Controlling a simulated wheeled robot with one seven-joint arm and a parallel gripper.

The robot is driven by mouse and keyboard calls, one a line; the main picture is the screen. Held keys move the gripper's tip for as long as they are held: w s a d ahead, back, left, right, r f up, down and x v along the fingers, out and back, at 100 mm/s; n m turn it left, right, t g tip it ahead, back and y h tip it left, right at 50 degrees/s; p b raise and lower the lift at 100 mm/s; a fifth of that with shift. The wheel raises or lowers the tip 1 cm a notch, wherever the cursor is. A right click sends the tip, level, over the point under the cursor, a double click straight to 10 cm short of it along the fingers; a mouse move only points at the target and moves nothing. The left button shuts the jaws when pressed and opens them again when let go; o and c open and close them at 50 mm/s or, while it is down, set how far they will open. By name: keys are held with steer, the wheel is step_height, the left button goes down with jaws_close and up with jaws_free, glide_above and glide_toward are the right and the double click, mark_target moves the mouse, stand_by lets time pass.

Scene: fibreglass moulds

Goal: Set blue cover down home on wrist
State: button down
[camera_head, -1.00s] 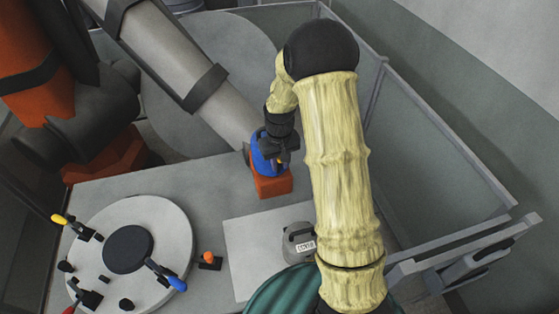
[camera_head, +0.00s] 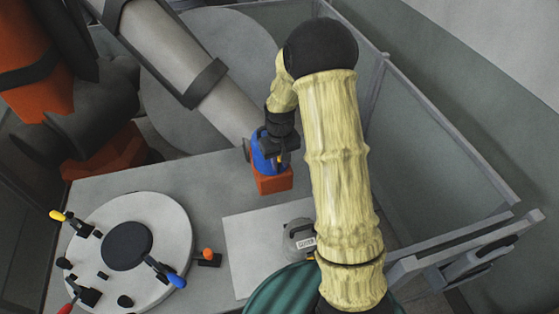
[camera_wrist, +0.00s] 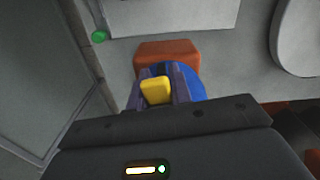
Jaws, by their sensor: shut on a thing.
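The blue cover (camera_head: 263,152) is held in my gripper (camera_head: 277,154), right at the end of the grey tubular arm in the head view. My gripper is shut on it. In the wrist view, a yellow piece (camera_wrist: 156,90) sits between my gripper's fingers (camera_wrist: 158,92), with the blue cover (camera_wrist: 190,82) behind and to the right. The grey arm's wrist (camera_head: 240,122) meets the cover from the upper left. My gripper hides much of the joint, so I cannot tell whether the cover is fully seated. An orange-red block (camera_head: 273,181) lies just below the cover.
A round turntable (camera_head: 165,215) with several coloured toggle clamps stands at the lower left of the grey table. A grey labelled weight (camera_head: 299,240) rests on a pale sheet (camera_head: 245,255). Fence panels (camera_head: 440,150) close off the right. The table left of the block is clear.

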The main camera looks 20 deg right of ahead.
steer(key=shift+f+b, duration=0.35)
steer(key=shift+f, duration=0.25)
stand_by(0.3)
steer(key=c, duration=1.2)
jaws_free()
step_height(320, 180, up, 18)
steer(key=b, duration=0.4)
steer(key=shift+f, duration=0.25)
steer(key=shift+s+f, duration=0.1)
steer(key=shift+s, duration=0.05)
steer(key=s+f+t, duration=0.1)
steer(key=s+f, duration=0.2)
steer(key=s, duration=0.3)
steer(key=s+f+m, duration=0.1)
steer(key=s+f, duration=0.1)
steer(key=s, duration=0.4)
steer(key=s+a+f+t, duration=0.1)
steer(key=s+f, duration=0.2)
steer(key=s, duration=0.3)
steer(key=shift+f+m+t, duration=0.3)
